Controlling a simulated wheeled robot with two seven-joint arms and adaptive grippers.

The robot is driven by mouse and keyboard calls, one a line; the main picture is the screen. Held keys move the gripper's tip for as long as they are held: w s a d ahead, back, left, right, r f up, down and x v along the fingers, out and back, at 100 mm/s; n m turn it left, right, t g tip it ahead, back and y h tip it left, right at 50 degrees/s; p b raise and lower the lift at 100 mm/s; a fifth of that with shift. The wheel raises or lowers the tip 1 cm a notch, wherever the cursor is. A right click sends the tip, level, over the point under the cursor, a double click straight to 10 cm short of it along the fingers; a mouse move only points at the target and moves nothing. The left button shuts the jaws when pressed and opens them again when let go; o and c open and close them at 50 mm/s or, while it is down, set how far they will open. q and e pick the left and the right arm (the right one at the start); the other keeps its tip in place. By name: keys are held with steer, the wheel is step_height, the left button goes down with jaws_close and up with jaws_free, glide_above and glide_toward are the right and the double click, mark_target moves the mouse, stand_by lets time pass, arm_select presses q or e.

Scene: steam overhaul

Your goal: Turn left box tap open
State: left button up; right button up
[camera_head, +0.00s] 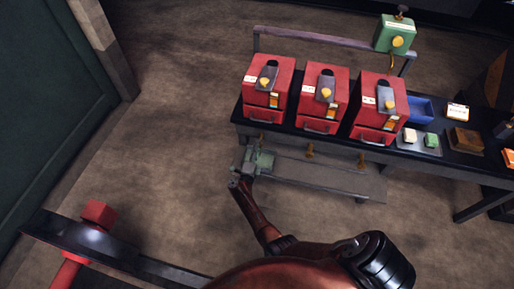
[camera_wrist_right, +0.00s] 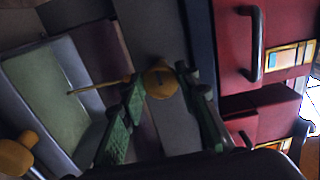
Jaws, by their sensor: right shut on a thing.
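Three red boxes stand in a row on a dark table, each with a yellow tap low at its front. The left red box (camera_head: 269,88) has its tap (camera_head: 262,137) just below the table's front edge. My right gripper (camera_head: 257,157) is right below that tap, at the end of my reddish arm. In the right wrist view, the two green-padded fingers (camera_wrist_right: 158,92) are shut around the yellow tap (camera_wrist_right: 161,83), with a thin yellow lever pointing left from it. My left gripper does not show.
The middle tap (camera_head: 309,150) and right tap (camera_head: 361,161) hang close by. A grey shelf (camera_head: 325,178) runs under the table. A green box (camera_head: 396,35) stands behind on a rail. A dark bar with a red block (camera_head: 97,213) is at lower left. Bare floor lies left.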

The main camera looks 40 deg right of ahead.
steer(key=shift+f, duration=0.15)
steer(key=o, duration=1.1)
